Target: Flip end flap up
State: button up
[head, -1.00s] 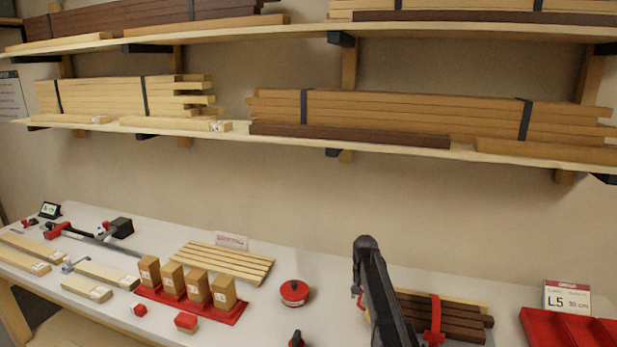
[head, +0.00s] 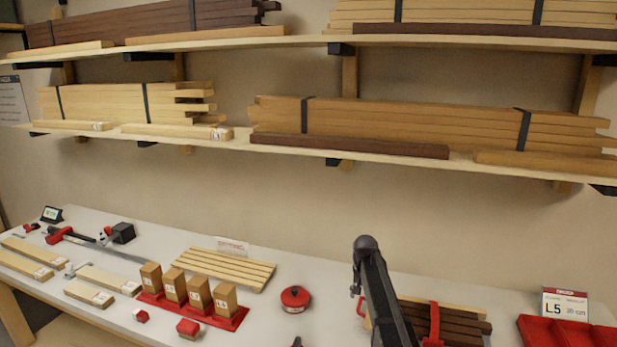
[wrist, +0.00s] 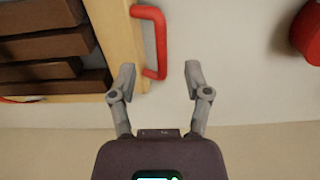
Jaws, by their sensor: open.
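In the wrist view a light wooden board (wrist: 122,40) carries a red U-shaped handle (wrist: 161,45); it looks like the end flap. Dark planks (wrist: 45,45) lie beside it on the left. My gripper (wrist: 158,78) is open and empty. The lower end of the handle reaches close to the gap between the fingertips, nearer the left finger; I cannot tell if they touch. In the head view the strapped dark planks (head: 455,325) lie on the bench, partly hidden behind my arm. My gripper's fingers do not show there.
A round red object (head: 295,298) lies left of my arm and shows in the wrist view (wrist: 308,30). Several wooden blocks (head: 200,292) stand on a red tray farther left. A red bin (head: 560,332) is at right. Shelves of boards (head: 420,125) hang above the bench.

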jog(key=shift+r+p, duration=2.8)
jog(key=shift+r, duration=0.25)
jog(key=s+n, duration=0.3)
jog(key=s, duration=2.6)
jog(key=shift+a+f+n+b, duration=0.15)
jog(key=shift+f+n+b, duration=0.15)
jog(key=shift+c, duration=0.2)
